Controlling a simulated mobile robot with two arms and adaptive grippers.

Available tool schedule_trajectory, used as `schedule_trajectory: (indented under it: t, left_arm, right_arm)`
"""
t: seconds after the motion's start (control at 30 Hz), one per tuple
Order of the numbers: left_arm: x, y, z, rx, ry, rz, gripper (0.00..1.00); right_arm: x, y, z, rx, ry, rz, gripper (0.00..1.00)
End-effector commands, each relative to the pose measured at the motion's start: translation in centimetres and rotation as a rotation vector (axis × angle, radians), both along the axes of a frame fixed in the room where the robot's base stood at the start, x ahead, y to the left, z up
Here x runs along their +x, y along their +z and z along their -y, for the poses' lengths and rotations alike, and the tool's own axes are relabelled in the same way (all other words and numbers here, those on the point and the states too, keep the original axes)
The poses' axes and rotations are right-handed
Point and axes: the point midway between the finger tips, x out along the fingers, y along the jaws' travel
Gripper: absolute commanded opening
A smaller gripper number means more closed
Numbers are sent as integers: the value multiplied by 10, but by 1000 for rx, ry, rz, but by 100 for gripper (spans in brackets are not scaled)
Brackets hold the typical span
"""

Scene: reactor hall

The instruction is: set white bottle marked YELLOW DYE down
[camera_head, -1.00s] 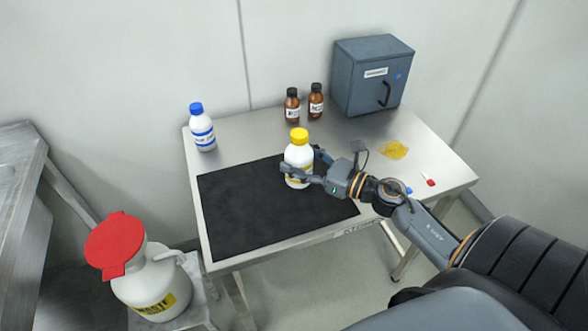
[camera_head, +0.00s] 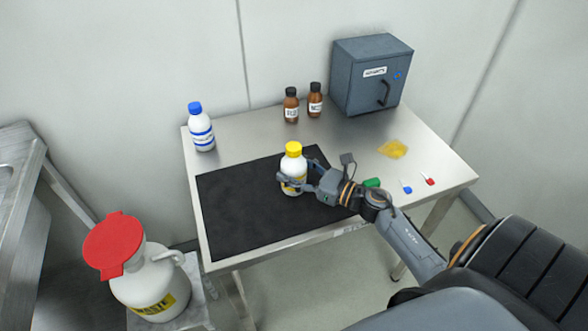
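The white bottle with a yellow cap and yellow label (camera_head: 293,164) is upright at the right part of the black mat (camera_head: 240,215) on the steel table. My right gripper (camera_head: 291,182) reaches in from the right with its fingers around the bottle's lower body, and looks shut on it. Whether the bottle's base touches the mat is hard to tell. The writing on its label is too small to read and partly hidden by the fingers. My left gripper is not in view.
A blue-capped bottle (camera_head: 201,128) stands at the table's back left, two brown bottles (camera_head: 291,106) (camera_head: 315,101) at the back, and a grey cabinet (camera_head: 371,76) at the back right. A yellow patch (camera_head: 393,149) and small coloured items (camera_head: 406,188) lie right. The mat's left is clear.

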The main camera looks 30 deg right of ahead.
Motion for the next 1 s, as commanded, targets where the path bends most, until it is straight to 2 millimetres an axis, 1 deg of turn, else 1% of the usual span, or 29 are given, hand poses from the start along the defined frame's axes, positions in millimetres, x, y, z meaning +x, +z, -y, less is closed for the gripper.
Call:
schedule_trajectory:
  t: [0.03, 0.1, 0.4, 0.53, 0.57, 0.63, 0.9, 1.0]
  left_arm:
    - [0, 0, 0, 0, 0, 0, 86]
    - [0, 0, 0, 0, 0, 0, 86]
    - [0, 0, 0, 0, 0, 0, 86]
    - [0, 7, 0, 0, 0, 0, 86]
    - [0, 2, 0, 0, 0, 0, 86]
    - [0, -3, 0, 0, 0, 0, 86]
    - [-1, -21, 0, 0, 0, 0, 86]
    - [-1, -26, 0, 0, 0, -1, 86]
  right_arm:
    - [0, 0, 0, 0, 0, -1, 69]
    - [0, 0, 0, 0, 0, -1, 82]
    - [0, 0, 0, 0, 0, -1, 82]
    - [0, 6, 0, 0, 0, -1, 82]
    - [-4, 1, 2, -1, 0, -3, 82]
    - [-15, -2, 7, -2, 0, -5, 82]
    - [-67, -2, 31, -2, 0, -5, 82]
    - [-84, -1, 40, -2, -2, -4, 82]
